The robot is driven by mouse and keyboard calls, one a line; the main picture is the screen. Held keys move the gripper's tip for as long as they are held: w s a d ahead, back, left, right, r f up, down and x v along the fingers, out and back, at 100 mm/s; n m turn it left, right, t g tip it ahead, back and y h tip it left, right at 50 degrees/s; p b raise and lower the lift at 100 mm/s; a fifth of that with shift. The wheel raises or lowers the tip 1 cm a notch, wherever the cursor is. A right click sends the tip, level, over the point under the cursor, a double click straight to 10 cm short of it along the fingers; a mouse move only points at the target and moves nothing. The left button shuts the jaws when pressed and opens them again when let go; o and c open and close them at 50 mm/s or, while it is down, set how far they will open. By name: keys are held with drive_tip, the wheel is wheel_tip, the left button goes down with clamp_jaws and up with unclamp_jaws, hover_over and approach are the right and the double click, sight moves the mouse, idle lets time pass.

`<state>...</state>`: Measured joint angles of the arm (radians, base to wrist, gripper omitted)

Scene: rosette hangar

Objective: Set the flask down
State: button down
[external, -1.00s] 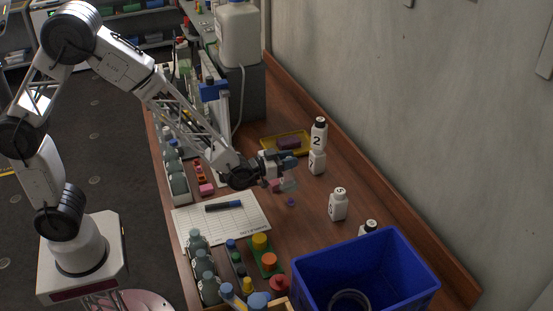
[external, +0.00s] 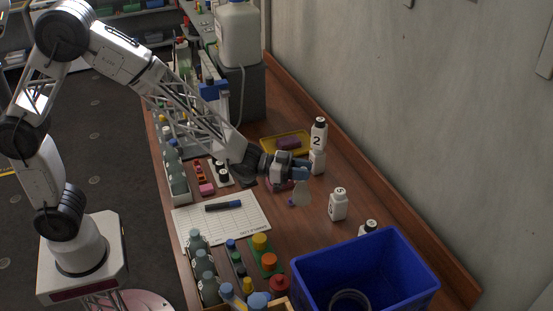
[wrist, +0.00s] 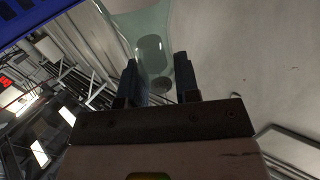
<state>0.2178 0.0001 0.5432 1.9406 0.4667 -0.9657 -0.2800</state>
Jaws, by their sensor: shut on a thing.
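The flask (external: 301,192) is pale and see-through with a rounded body. In the external view it shows beside the end of my gripper (external: 301,172), over the middle of the table. In the wrist view the flask (wrist: 150,38) sits between the two dark fingers of my gripper (wrist: 160,80), which are shut on it. It looks tilted in the external view. I cannot tell whether it touches the table.
A white numbered bottle (external: 338,204) stands to the right, and a bottle marked 2 (external: 318,134) behind. A blue bin (external: 420,284) is at the front right. A small purple piece (external: 292,203) lies by the flask. A paper sheet (external: 240,228) lies left.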

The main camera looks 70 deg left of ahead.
drive_tip(key=s+d+m+g+h, duration=0.3)
drive_tip(key=d+m+g+h, duration=0.2)
drive_tip(key=d+g, duration=0.1)
drive_tip(key=shift+s+d+r+h, duration=0.4)
wheel_tip(320, 180, down, 6)
drive_tip(key=shift+f, duration=0.15)
idle(0.5)
drive_tip(key=shift+f, duration=1.95)
drive_tip(key=c, duration=0.8)
unclamp_jaws()
drive_tip(key=shift+c, duration=0.2)
